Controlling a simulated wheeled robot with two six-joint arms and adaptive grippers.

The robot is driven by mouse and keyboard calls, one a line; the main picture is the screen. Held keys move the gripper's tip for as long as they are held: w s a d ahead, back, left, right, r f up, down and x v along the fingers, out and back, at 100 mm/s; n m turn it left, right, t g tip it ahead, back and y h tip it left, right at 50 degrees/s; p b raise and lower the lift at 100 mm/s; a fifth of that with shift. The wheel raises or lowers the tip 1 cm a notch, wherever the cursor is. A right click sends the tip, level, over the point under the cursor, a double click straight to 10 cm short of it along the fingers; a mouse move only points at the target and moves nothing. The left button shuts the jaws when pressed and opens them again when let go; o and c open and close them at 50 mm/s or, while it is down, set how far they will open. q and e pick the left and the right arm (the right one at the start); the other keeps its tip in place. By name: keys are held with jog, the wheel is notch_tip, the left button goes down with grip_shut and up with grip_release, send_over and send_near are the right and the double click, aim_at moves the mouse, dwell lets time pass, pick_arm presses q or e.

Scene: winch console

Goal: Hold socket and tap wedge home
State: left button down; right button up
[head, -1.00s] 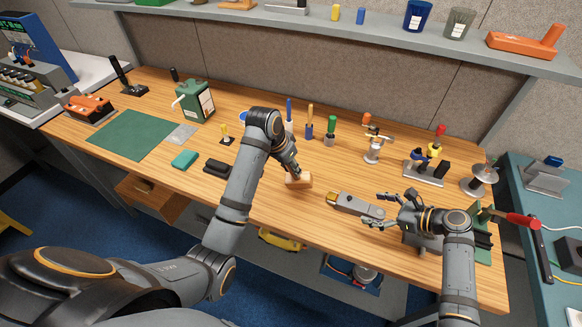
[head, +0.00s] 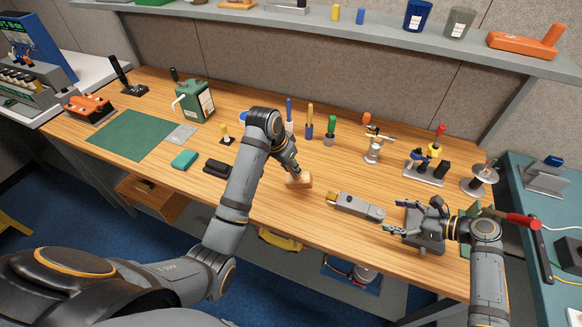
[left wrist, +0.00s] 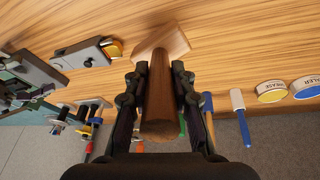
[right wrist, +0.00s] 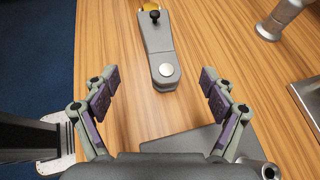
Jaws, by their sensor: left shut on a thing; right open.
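My left gripper (head: 293,170) is shut on the handle of a wooden mallet (left wrist: 158,105). The mallet's pale block head (head: 300,181) is low over the bench, left of the socket; contact with the bench is unclear. The grey metal socket (head: 357,206) lies on the bench with a yellow piece at its left end. In the right wrist view the socket (right wrist: 160,50) has a small black knob near its yellow end. I cannot tell which part is the wedge. My right gripper (right wrist: 160,80) is open and empty, apart from the socket, off its right end.
A grey block fixture (head: 428,232) stands under and beside my right gripper. Behind are a metal stand (head: 374,150), a tool rack (head: 426,172), a spool (head: 480,178) and upright coloured-handled tools. A black case (head: 217,167) lies left of my left arm. The bench's front edge is close.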

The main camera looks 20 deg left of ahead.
aim_at(367, 209)
jog(key=x, duration=1)
jog(key=shift+a+r, duration=0.1)
jog(key=shift+a, duration=0.05)
jog(key=c, duration=1.1)
jog(key=shift+c, duration=0.2)
pick_arm(q)
jog(key=shift+w, duration=0.25)
jog(key=w+d+r+m+g+y, duration=0.2)
jog(key=w+d+m+g, duration=0.1)
jog(key=w+d+m, duration=0.2)
jog(key=shift+w+r+m, duration=0.15)
jog(key=shift+w+m, duration=0.15)
jog(key=shift+w, duration=0.35)
